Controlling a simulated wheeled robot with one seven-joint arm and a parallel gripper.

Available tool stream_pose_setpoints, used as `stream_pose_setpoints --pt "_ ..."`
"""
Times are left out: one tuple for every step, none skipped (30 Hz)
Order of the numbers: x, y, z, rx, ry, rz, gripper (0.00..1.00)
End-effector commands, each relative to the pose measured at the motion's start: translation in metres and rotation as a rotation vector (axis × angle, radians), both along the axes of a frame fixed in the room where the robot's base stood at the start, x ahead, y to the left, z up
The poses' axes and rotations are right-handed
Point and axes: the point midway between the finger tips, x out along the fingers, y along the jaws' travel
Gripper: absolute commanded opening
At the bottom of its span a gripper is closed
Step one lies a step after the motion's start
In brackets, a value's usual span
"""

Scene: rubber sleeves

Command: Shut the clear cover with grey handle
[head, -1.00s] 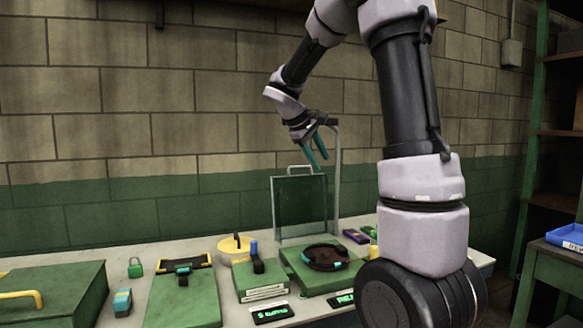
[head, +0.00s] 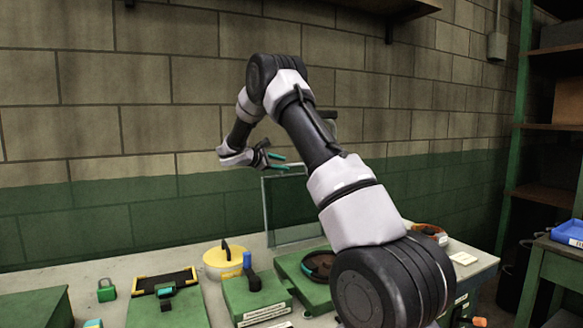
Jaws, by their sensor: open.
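The clear cover (head: 284,210) stands upright, raised, at the back of the bench in front of the wall. It is a see-through panel with a pale grey frame. Its top edge, where the grey handle sits, is partly hidden by my gripper, and my arm hides its right side. A green box (head: 291,265) with a dark round ring (head: 318,265) on top lies in front of it. My gripper (head: 279,162) is open, its teal fingers level with the cover's top edge. I cannot tell whether they touch the handle.
A yellow round piece (head: 222,261) and a green box with a blue lever (head: 249,266) stand left of the cover. A green padlock (head: 106,290) and a black-and-yellow framed panel (head: 164,282) lie further left. A shelf (head: 545,195) stands at the right.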

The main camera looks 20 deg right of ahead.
Motion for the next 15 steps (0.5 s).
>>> stream_pose_setpoints --pt "0.003 -0.011 -0.003 0.002 0.000 -0.003 0.47" --pt "0.005 -0.016 -0.005 0.002 0.000 -0.003 0.47" --pt "0.007 -0.023 -0.006 0.001 0.000 -0.002 0.47" --pt "0.009 -0.027 -0.008 0.001 -0.001 -0.003 0.47" --pt "0.010 -0.031 -0.009 0.002 -0.002 -0.003 0.47" --pt "0.012 -0.036 -0.011 0.003 -0.001 -0.002 0.47" --pt "0.013 -0.040 -0.012 0.002 -0.001 -0.002 0.47" --pt "0.014 -0.043 -0.013 0.002 -0.001 -0.002 0.47" --pt "0.016 -0.046 -0.013 0.001 -0.001 -0.001 0.47" --pt "0.017 -0.048 -0.014 0.001 -0.002 0.000 0.47" --pt "0.017 -0.050 -0.014 0.001 -0.002 0.000 0.47" --pt "0.018 -0.052 -0.015 0.001 -0.002 0.000 0.47" --pt "0.018 -0.053 -0.015 0.002 -0.001 0.000 0.47" --pt "0.018 -0.053 -0.015 0.002 -0.001 0.000 0.47" --pt "0.019 -0.054 -0.016 0.003 -0.001 0.000 0.47"
